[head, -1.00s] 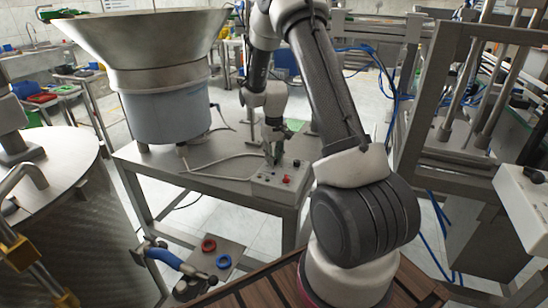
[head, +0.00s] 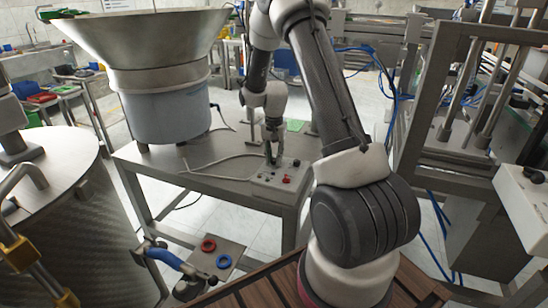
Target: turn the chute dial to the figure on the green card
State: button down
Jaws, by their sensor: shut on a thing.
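A light grey control box (head: 262,187) stands at the front right of the steel table. My gripper (head: 271,161) points down at the box's back left part, with its fingers closed on what appears to be the chute dial. The fingers hide the dial, so its pointer and figures cannot be read. A green card (head: 296,125) lies on the table behind the box, to the right of my gripper. Its figure is too small to read.
The box also carries a red button (head: 287,179) and a black knob (head: 296,162). A large steel feeder bowl (head: 150,80) stands at the table's left. A cable crosses the tabletop. A red ring (head: 208,245) and a blue ring (head: 223,261) lie on a lower plate.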

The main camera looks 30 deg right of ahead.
aim_at(274, 159)
jog(key=shift+w, duration=0.1)
dwell(0.3)
jog(key=c, duration=1.2)
grip_release()
jog(key=shift+c, duration=0.2)
notch_tip(274, 159, up, 12)
